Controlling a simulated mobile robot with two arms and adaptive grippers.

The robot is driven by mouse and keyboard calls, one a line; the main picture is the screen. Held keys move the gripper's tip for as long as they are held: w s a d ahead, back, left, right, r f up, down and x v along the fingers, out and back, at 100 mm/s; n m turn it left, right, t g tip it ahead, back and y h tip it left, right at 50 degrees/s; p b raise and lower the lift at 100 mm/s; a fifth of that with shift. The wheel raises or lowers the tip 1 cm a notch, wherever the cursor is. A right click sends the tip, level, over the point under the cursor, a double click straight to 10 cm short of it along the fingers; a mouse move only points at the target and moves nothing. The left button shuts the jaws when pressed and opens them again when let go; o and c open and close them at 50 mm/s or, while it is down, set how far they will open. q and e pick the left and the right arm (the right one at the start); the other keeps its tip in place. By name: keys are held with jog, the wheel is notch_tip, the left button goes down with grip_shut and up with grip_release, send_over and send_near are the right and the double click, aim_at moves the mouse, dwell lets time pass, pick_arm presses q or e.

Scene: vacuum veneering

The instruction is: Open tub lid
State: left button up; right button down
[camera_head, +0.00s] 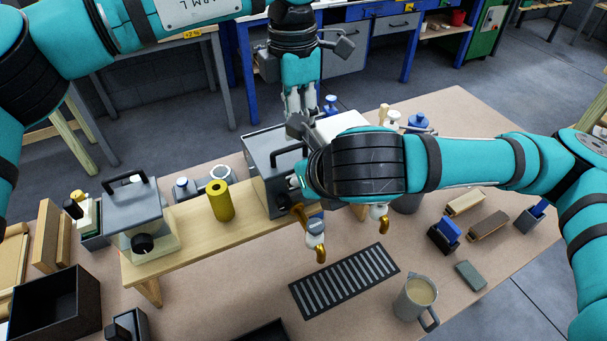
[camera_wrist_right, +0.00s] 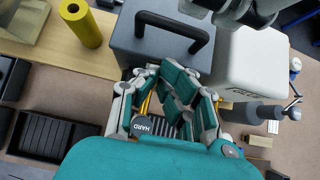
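A grey tub (camera_head: 262,150) with a black handle on its lid stands on the wooden shelf board; the lid looks down on it. The handle (camera_wrist_right: 172,28) shows clearly in the wrist view. A brass tap (camera_head: 319,252) with a label is at the tub's front; a "HARD" label (camera_wrist_right: 143,125) shows in the wrist view. My right gripper (camera_wrist_right: 160,75) is low at the tub's front edge, below the handle and apart from it. Its fingers are bent and overlap, so their opening is unclear. My left gripper (camera_head: 298,108) points down behind the tub, near the white tub (camera_wrist_right: 258,65); its fingertips are partly hidden.
A yellow cylinder (camera_head: 220,200) and a second grey box with a handle (camera_head: 134,212) stand on the board to the left. A striped black mat (camera_head: 345,282) and a mug (camera_head: 415,298) lie in front. Brushes and small blocks (camera_head: 488,226) are at right.

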pick_arm(q)
jog(key=o, duration=0.5)
